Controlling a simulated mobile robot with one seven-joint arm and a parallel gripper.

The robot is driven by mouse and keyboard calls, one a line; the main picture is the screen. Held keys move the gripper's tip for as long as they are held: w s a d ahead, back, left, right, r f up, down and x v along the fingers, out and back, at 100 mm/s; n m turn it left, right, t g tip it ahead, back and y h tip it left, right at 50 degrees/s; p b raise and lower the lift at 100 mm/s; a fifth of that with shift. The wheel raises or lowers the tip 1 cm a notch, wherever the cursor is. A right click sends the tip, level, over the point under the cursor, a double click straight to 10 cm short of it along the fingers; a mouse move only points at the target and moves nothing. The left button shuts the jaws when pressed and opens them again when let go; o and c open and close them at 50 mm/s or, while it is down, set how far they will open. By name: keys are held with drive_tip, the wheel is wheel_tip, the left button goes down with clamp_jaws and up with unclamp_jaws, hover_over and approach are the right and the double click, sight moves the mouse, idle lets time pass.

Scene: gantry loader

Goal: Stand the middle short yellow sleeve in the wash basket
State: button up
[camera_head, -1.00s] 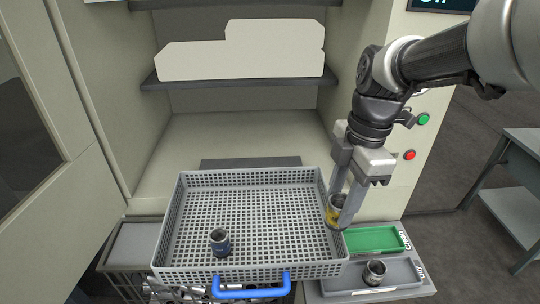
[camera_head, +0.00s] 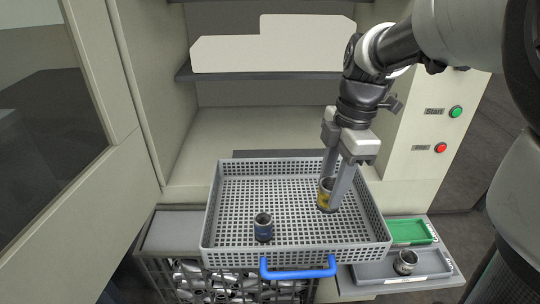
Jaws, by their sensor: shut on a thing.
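The yellow sleeve (camera_head: 324,196) is a short metal cylinder with a yellow band. My gripper (camera_head: 333,195) is shut on it and holds it upright over the right part of the wash basket. The wash basket (camera_head: 298,255) is a grey perforated tray with a blue handle (camera_head: 298,268) at its front. Whether the sleeve's bottom touches the basket floor I cannot tell. A sleeve with a blue band (camera_head: 263,228) stands upright in the basket at the front left.
A green tray (camera_head: 411,231) and a grey tray (camera_head: 375,272) lie to the right of the basket; a metal sleeve (camera_head: 405,262) stands in the grey one. A crate of metal parts (camera_head: 215,282) is below. The basket's middle and back are clear. Start (camera_head: 455,111) and red (camera_head: 440,147) buttons are at right.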

wheel_tip(320, 180, down, 10)
drive_tip(key=shift+r+b, duration=0.1)
drive_tip(key=shift+b, duration=0.2)
drive_tip(key=shift+f, duration=0.25)
drive_tip(key=o, duration=1.3)
drive_tip(key=shift+c, duration=0.2)
drive_tip(key=shift+r, duration=0.1)
